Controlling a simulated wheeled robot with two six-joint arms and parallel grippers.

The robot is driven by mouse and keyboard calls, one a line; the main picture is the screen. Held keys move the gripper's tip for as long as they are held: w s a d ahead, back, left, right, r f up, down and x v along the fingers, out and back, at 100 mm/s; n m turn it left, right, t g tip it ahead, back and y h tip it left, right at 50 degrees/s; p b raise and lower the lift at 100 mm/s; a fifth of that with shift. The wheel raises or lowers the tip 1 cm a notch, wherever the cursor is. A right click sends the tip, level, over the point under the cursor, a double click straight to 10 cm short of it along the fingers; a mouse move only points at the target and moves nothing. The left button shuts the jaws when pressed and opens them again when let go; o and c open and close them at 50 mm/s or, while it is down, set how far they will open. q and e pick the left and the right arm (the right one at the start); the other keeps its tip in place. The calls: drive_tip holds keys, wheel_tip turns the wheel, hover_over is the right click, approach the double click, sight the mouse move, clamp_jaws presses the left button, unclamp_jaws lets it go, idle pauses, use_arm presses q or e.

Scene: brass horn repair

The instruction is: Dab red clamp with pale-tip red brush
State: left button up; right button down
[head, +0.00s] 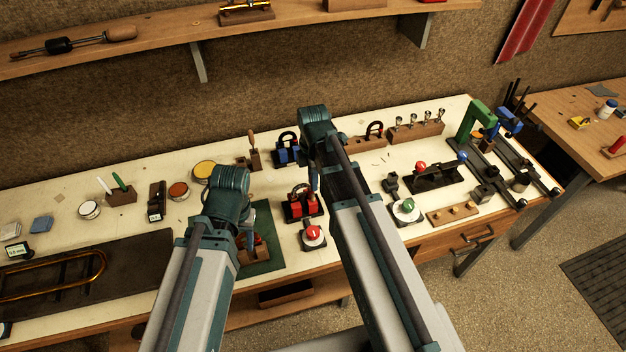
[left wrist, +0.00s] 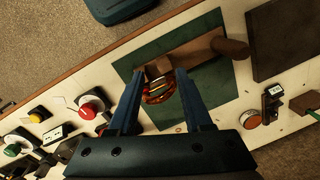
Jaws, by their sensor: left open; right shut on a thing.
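The red clamp (head: 302,206), two red blocks with a black arched part on a dark base, stands at the middle of the bench in the head view. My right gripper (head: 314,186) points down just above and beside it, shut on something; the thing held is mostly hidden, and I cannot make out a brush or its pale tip. Whether it touches the clamp is unclear. My left gripper (head: 250,240) is open over the green mat. In the left wrist view its spread fingers (left wrist: 158,72) frame a wooden block with red and brass parts (left wrist: 157,93).
A red-button box (head: 313,234) stands in front of the clamp, and a blue clamp (head: 286,152) behind it. A wooden holder with green and white handles (head: 121,196) is at left. A green-button box (head: 407,208) and dark fixtures (head: 437,176) fill the right.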

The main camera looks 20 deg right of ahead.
idle(0.5)
wheel_tip(320, 180, up, 7)
drive_tip(key=p, duration=0.7)
drive_tip(key=shift+f, duration=0.1)
idle(0.5)
